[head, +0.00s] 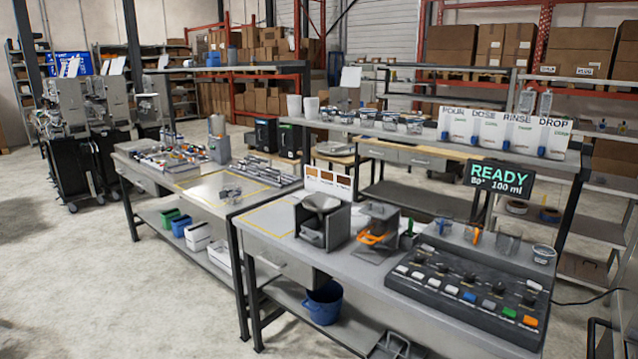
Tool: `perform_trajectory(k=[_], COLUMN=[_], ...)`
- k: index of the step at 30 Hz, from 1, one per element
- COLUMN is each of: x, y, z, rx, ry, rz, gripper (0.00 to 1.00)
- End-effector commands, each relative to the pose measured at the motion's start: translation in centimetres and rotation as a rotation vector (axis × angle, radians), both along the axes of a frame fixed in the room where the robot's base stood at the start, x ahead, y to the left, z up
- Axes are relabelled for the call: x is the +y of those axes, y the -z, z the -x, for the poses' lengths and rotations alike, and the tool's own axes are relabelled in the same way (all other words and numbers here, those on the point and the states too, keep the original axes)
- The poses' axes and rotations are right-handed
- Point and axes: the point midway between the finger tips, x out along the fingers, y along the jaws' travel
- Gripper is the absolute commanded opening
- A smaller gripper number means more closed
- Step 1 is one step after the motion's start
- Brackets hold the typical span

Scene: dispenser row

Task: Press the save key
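A dark key panel (455,311) lies on the near right bench. Along its front edge runs a row of keys: several white ones, such as the leftmost white key (402,269), then a blue key (469,297), a green key (509,312) and an orange key (530,321) at the right end. Black knobs stand behind the keys. No key lettering is readable, so I cannot tell which is the save key. A black display (498,179) behind the panel reads "READY" with "100 ml" below. My gripper is not in view.
Left of the panel stand a grey machine with an orange handle (372,238) and a dark box-shaped dispenser (322,218). Small cups, including a clear cup (543,254), stand behind the panel. A blue bucket (323,303) is on the lower shelf.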

Motion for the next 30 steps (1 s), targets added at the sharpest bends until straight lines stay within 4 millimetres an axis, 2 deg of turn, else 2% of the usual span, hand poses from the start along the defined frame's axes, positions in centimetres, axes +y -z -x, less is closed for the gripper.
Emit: perform_trajectory(k=[1,6,8,30], x=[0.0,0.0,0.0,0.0], y=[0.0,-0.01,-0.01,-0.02], z=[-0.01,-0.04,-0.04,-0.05], rx=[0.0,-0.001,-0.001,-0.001], ry=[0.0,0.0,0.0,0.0], rz=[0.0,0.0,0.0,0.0], gripper=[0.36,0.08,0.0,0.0])
